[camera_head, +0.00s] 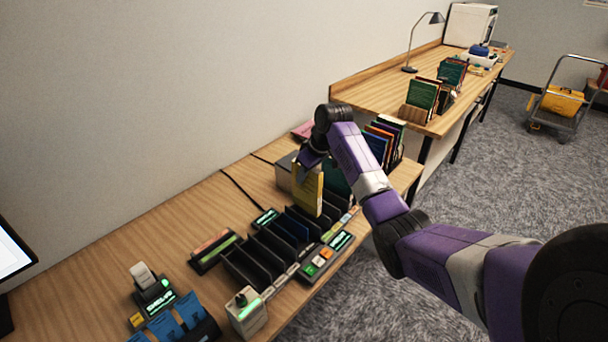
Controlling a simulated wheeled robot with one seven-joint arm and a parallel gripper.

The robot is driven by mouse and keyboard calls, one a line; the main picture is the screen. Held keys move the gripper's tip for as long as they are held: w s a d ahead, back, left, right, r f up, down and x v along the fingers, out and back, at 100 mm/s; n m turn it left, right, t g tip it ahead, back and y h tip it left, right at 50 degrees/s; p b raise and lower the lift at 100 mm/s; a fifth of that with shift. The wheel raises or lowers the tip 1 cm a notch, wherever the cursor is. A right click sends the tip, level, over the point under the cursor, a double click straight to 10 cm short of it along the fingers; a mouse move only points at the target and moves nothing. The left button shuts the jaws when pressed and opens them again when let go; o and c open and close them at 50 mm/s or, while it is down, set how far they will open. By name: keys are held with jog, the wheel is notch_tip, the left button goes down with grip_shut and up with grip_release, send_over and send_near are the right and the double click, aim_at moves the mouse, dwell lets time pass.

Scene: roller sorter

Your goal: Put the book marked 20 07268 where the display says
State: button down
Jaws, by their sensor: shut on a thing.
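My gripper (311,164) points down over the sorter and is shut on a yellow book (307,192), held upright by its top edge. I cannot read a mark on the book. Below and to the left is a black sorter (248,268) with several upright dividers forming slots. The book's lower end is at the sorter's far slots; I cannot tell whether it is inside one. A lit green display (341,241) with coloured buttons stands at the sorter's right side. Another small display (265,217) is at its left. Their text is too small to read.
Several books stand in a rack (384,140) beyond the sorter, partly behind my arm. A grey box (285,171) is behind the held book. Devices (163,302) with green displays and blue pieces are at the front. Bare table (165,250) lies left. A far table holds more books (424,93).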

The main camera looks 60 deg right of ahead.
aim_at(312, 182)
jog(key=shift+f+b, duration=1.65)
jog(key=shift+f, duration=2.7)
jog(key=c, duration=1.2)
grip_release()
jog(key=shift+r, duration=0.1)
jog(key=shift+b+v, duration=0.55)
jog(key=shift+v, duration=3.3)
